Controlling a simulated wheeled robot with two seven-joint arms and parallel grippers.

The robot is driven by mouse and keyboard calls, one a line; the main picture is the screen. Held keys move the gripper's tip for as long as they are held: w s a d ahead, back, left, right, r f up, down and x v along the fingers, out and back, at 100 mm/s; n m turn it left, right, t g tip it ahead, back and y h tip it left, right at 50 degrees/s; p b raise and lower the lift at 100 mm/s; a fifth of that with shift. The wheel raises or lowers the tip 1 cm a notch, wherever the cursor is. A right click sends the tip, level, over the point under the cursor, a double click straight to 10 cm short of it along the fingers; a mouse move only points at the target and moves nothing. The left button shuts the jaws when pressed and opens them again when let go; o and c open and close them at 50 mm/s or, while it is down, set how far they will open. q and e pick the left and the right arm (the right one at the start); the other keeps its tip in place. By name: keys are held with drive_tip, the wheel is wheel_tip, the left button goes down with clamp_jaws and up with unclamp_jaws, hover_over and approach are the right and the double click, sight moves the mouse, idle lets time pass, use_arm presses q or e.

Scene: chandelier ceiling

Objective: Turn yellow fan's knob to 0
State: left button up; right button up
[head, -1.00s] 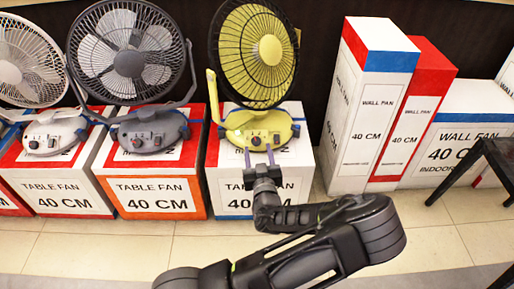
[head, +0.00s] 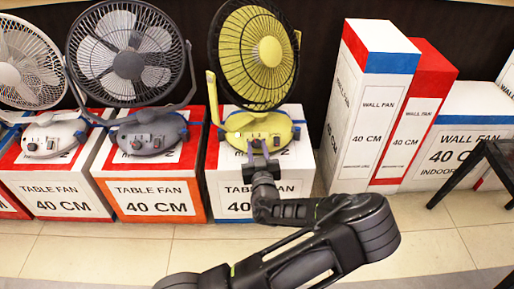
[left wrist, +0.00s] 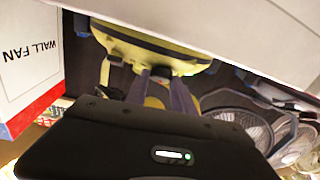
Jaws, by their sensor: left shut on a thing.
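The yellow fan (head: 255,55) stands on a white box, its round grille upright above a yellow base (head: 232,122). The base's front panel carries small dark controls. My left gripper (head: 258,145) reaches the front of this panel from below, shut on the fan's knob, which the fingertips mostly hide. In the left wrist view, both fingers of the left gripper (left wrist: 159,74) meet the underside-lit yellow base (left wrist: 150,48), which appears upside down. The knob's setting is too small to read. My right gripper is not in view.
A grey fan (head: 130,62) and a white fan (head: 28,75) stand on boxes at the left. Wall fan boxes (head: 362,120) stand at the right. A dark frame (head: 480,165) shows at the right edge. Tiled floor lies clear in front.

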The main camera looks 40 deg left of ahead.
use_arm(q)
clamp_jaws()
drive_tip(key=shift+n+y, duration=0.3)
drive_tip(key=shift+w+d+n+g+y+b, duration=0.15)
drive_tip(key=shift+n+g+y+b, duration=0.2)
drive_tip(key=shift+n+g, duration=0.6)
drive_tip(key=shift+n+g+y, duration=0.45)
drive_tip(key=shift+n+g, duration=0.2)
drive_tip(key=shift+n, duration=0.5)
drive_tip(key=n+g, duration=0.1)
drive_tip(key=n, duration=0.1)
drive_tip(key=n+g, duration=0.2)
drive_tip(key=shift+w+d+r+y+p, duration=0.1)
drive_tip(key=shift+w+r+y+p, duration=0.1)
drive_tip(key=shift+y+p, duration=0.2)
drive_tip(key=shift+w+n+g+p, duration=0.1)
drive_tip(key=shift+n+g+p, duration=0.25)
drive_tip(key=shift+n+g, duration=1.05)
